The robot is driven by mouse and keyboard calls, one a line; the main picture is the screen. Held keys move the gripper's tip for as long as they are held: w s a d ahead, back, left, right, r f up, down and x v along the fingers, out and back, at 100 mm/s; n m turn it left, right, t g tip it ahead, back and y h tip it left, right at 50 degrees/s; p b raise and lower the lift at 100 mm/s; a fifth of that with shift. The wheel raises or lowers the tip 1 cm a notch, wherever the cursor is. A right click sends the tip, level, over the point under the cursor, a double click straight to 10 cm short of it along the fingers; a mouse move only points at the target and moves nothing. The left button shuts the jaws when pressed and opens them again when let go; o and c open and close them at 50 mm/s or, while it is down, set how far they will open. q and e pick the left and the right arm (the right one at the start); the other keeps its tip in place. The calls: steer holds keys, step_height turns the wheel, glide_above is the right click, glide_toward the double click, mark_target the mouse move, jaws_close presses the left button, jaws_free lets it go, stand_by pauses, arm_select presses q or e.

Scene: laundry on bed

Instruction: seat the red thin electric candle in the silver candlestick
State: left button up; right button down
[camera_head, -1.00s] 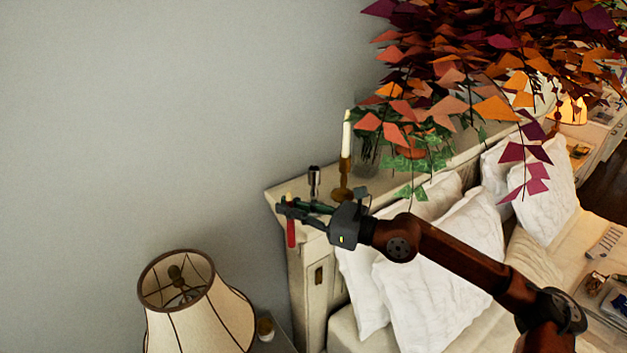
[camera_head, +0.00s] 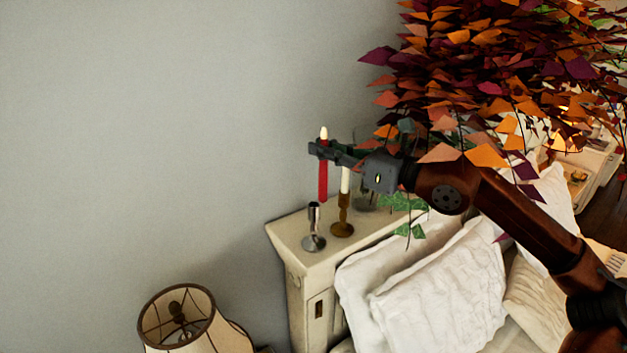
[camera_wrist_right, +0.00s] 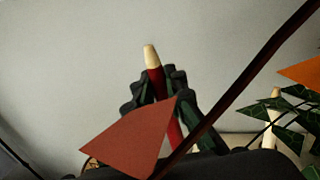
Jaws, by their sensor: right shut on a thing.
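The red thin electric candle (camera_head: 323,183) is upright in my right gripper (camera_head: 322,150), with its pale tip above the fingers. It also shows in the right wrist view (camera_wrist_right: 155,82), between the fingers of the right gripper (camera_wrist_right: 155,90). The silver candlestick (camera_head: 313,230) stands empty on the end of the headboard shelf. The candle's lower end appears just above and slightly right of the candlestick's top in the head view; I cannot tell the gap in depth. My left gripper is not in view.
A brass candlestick (camera_head: 342,218) with a white candle (camera_head: 345,181) stands right beside the silver one on the headboard shelf (camera_head: 290,236). A plant with orange and purple leaves (camera_head: 490,85) hangs close to my right arm. White pillows (camera_head: 440,285) and a lamp (camera_head: 185,320) are below.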

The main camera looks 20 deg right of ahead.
steer(key=w+f+p, duration=0.4)
steer(key=w+f, duration=0.5)
steer(key=f, duration=0.2)
steer(key=shift+w+d+p, duration=0.2)
steer(key=shift+d+p, duration=0.05)
steer(key=shift+p, duration=0.1)
steer(key=c, duration=2)
jaws_free()
steer(key=shift+o, duration=0.2)
steer(key=shift+s, duration=0.1)
steer(key=b+v, duration=0.6)
steer(key=v, duration=0.6)
